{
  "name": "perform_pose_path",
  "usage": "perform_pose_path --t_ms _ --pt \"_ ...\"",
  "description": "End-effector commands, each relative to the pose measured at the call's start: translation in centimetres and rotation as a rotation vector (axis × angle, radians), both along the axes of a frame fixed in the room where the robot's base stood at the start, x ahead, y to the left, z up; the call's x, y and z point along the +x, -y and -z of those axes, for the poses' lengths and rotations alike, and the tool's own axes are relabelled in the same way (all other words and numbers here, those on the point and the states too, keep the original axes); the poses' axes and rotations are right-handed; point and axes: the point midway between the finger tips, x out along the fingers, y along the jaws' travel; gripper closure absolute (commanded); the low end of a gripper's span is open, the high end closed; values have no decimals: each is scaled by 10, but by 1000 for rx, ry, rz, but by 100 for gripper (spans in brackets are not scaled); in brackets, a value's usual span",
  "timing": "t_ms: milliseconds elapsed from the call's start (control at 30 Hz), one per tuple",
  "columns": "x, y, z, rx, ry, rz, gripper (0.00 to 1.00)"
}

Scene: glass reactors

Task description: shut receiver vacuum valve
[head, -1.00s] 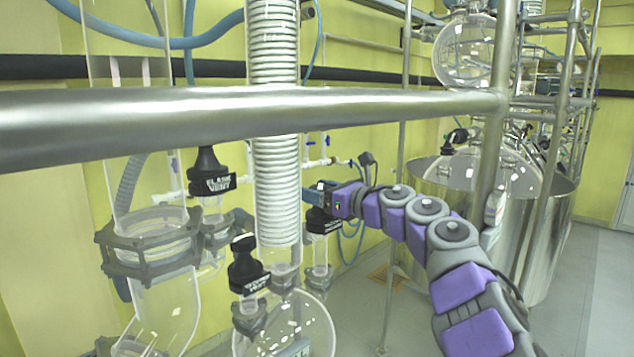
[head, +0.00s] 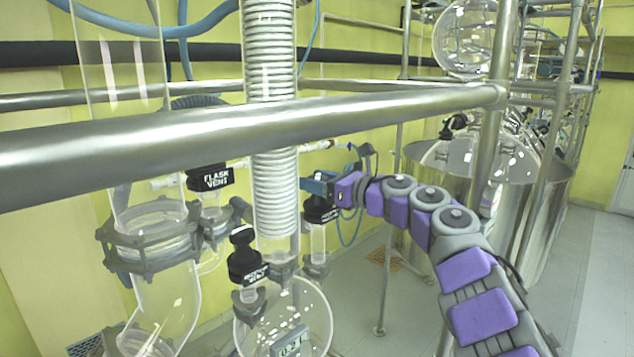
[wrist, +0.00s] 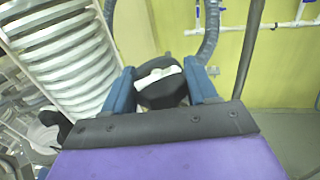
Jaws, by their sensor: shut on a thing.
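The valve with a black cap (head: 321,211) and a small, only partly readable white label stands upright on a glass neck, right of the coiled condenser in the head view. My gripper (head: 318,184) is at the top of this cap, reaching in from the right. In the wrist view the black knob (wrist: 160,86), with a white patch on it, sits between the two blue fingers of my gripper (wrist: 160,92). The fingers are shut on it and hide its sides.
A thick metal rail (head: 330,112) crosses in front, above my gripper. The coiled condenser (head: 274,200) is close on the left. A flask vent valve (head: 208,178) and another black-capped valve (head: 247,262) stand nearby. A large steel vessel (head: 535,215) and upright posts stand right.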

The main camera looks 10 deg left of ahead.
Motion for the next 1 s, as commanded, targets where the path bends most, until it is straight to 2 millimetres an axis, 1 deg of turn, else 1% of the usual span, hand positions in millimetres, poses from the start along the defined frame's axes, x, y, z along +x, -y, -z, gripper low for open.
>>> perform_pose_path --t_ms 200,467,1000 --pt "-1 -2 5 -6 -2 25 69" --pt "-2 -3 6 -6 0 96 69" --pt "-4 -6 2 -6 0 342 69"
